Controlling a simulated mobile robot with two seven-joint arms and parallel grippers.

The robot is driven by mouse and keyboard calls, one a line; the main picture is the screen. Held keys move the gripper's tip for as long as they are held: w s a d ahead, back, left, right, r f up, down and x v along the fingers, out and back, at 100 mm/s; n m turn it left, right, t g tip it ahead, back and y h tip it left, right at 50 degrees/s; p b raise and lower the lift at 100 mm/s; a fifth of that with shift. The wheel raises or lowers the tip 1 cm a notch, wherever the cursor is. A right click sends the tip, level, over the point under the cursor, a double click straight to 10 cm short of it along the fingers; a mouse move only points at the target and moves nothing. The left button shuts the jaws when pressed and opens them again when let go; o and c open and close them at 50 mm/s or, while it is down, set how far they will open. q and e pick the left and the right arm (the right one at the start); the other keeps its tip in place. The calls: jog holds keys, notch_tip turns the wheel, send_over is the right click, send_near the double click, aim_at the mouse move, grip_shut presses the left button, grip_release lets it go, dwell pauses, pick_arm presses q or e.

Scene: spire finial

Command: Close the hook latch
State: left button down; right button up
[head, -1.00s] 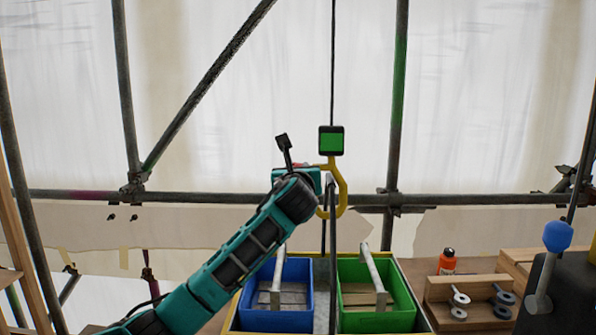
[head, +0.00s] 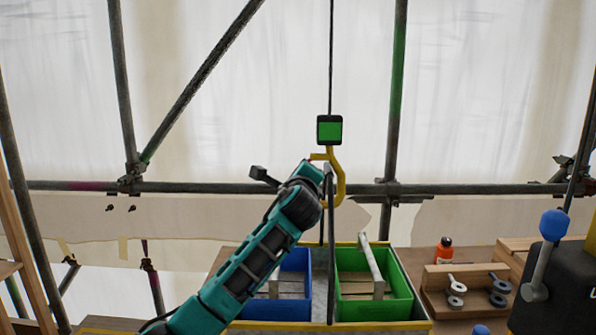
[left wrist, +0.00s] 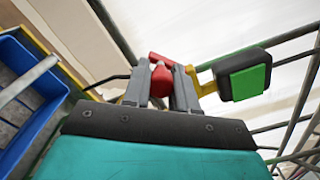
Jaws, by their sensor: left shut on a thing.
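The yellow hook (head: 340,185) hangs below a black block with a green face (head: 329,130). In the left wrist view the block (left wrist: 245,82) and part of the yellow hook (left wrist: 206,82) are to the right of my fingers. My left gripper (left wrist: 168,72) is shut on a red piece, apparently the latch (left wrist: 160,83), close beside the hook. Whether the latch meets the hook's tip cannot be seen. My right gripper is not in view.
Below the hook stand a blue bin (head: 293,310) and a green bin (head: 404,302) with upright handles. A dark vertical bar stands close to my wrist. At right are an orange bottle (head: 445,251), a wooden holder (head: 440,282) and a blue-knobbed lever (head: 555,225).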

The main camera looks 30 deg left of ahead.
pick_arm(q)
jog(key=shift+w+d+f+n+b, duration=0.25)
jog(key=shift+d+n, duration=0.2)
jog(key=shift+n, duration=1.2)
jog(key=shift+w+d+f+n+b, duration=0.1)
jog(key=shift+w+d+f+n, duration=0.2)
jog(key=shift+n, duration=1.4)
jog(key=shift+w+d+f+n+b, duration=0.1)
jog(key=shift+w+d+n+b, duration=0.3)
jog(key=shift+n, duration=1.25)
jog(key=shift+s+d, duration=0.1)
jog(key=shift+d, duration=0.1)
jog(key=c, duration=0.9)
grip_release()
jog(key=v, duration=1.3)
